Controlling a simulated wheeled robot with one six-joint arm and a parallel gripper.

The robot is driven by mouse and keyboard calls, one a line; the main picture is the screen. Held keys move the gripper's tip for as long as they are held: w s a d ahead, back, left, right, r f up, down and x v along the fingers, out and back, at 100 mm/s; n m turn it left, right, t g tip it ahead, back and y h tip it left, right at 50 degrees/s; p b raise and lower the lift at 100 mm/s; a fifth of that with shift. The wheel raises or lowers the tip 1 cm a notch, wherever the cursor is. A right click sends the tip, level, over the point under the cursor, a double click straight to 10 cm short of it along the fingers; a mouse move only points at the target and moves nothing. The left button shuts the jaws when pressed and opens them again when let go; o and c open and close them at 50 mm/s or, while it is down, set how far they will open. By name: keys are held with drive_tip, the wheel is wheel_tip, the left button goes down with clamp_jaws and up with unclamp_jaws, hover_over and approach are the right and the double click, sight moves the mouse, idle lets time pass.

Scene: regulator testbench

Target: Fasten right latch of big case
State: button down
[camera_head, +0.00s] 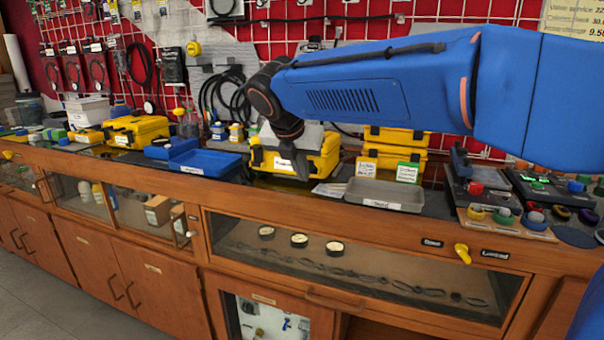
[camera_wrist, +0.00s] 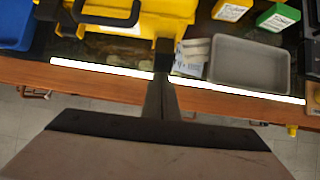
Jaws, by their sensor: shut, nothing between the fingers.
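The big yellow case (camera_head: 323,163) stands on the bench at the middle, behind the bench's front edge. In the wrist view the case (camera_wrist: 135,45) fills the top left, with its black handle (camera_wrist: 105,14) on its front. My gripper (camera_head: 301,168) is in front of the case, towards its right side. In the wrist view my gripper (camera_wrist: 163,82) is shut and holds nothing, its tips pointing at the lower right front of the case. A dark piece at the tips could be the right latch; I cannot tell whether they touch. My arm and gripper hide part of the case.
A grey tray (camera_head: 384,194) lies right of the case, with small yellow (camera_head: 366,166) and green (camera_head: 408,172) labelled boxes behind it. A blue tray (camera_head: 205,163) is to the left. A yellow key-like knob (camera_head: 462,253) sits on the front panel.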

drive_tip(key=shift+w+r, duration=0.1)
drive_tip(key=shift+r, duration=0.15)
drive_tip(key=w+r+g, duration=0.1)
drive_tip(key=g, duration=0.1)
drive_tip(key=w+r+g+y, duration=0.1)
drive_tip(key=r+g, duration=0.1)
drive_tip(key=shift+w+d, duration=0.1)
drive_tip(key=shift+d, duration=0.3)
drive_tip(key=shift+w+d+r, duration=0.25)
drive_tip(key=shift+w+r, duration=0.1)
drive_tip(key=shift+w, duration=0.35)
drive_tip(key=shift+r, duration=0.2)
drive_tip(key=shift+r, duration=0.6)
drive_tip(key=shift+s, duration=0.1)
